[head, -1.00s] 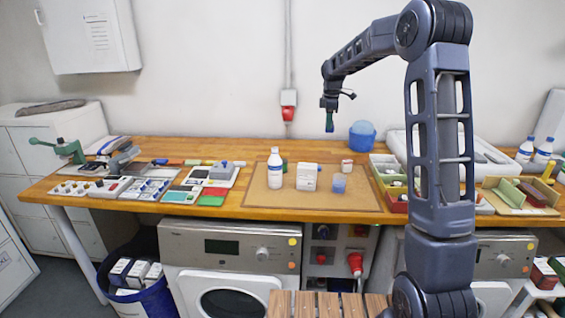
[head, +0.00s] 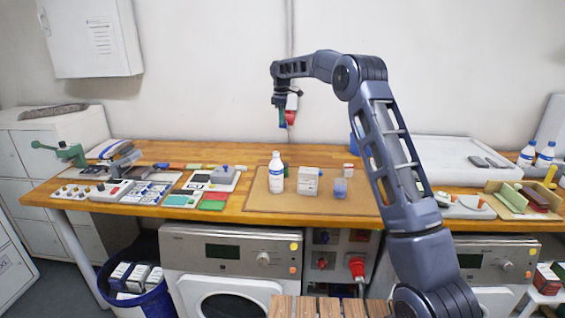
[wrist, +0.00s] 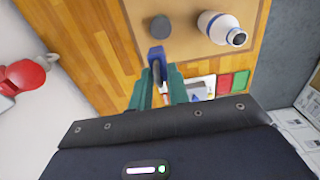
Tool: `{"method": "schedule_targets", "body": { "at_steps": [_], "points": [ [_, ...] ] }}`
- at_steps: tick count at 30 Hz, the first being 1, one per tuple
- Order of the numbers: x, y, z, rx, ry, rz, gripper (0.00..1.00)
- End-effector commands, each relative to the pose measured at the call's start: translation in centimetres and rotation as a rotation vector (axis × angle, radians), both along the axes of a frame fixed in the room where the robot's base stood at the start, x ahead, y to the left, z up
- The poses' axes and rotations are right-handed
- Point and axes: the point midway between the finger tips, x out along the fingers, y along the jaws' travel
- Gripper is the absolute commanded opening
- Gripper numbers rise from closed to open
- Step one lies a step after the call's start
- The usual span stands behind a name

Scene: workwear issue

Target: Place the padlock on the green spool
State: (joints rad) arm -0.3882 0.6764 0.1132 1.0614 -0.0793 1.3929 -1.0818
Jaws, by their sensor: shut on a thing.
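My gripper (head: 282,122), with green fingers, is up in the air above the back of the workbench, over the far left part of the brown mat. In the wrist view it is shut on a blue thing (wrist: 157,57), which I take to be the padlock; only part of it shows between the fingers. A dark grey-green round thing (wrist: 161,27) stands below, just beyond the held thing in the wrist view. I cannot tell whether it is the green spool, and I make out no clear spool in the head view.
A white bottle with a blue label (head: 276,175), a white box (head: 307,180) and a small blue cup (head: 340,187) stand on the mat (head: 310,208). Red (head: 213,205) and green (head: 218,194) tiles lie left of it. A red wall socket (wrist: 22,76) is near the gripper.

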Motion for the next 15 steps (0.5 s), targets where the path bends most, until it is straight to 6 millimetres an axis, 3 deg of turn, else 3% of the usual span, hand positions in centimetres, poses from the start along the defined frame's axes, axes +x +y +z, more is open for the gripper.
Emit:
{"method": "schedule_targets", "body": {
  "at_steps": [15],
  "points": [
    [0.0,-0.1,-11.2,-0.002,0.003,-0.001,0.0]
  ]
}}
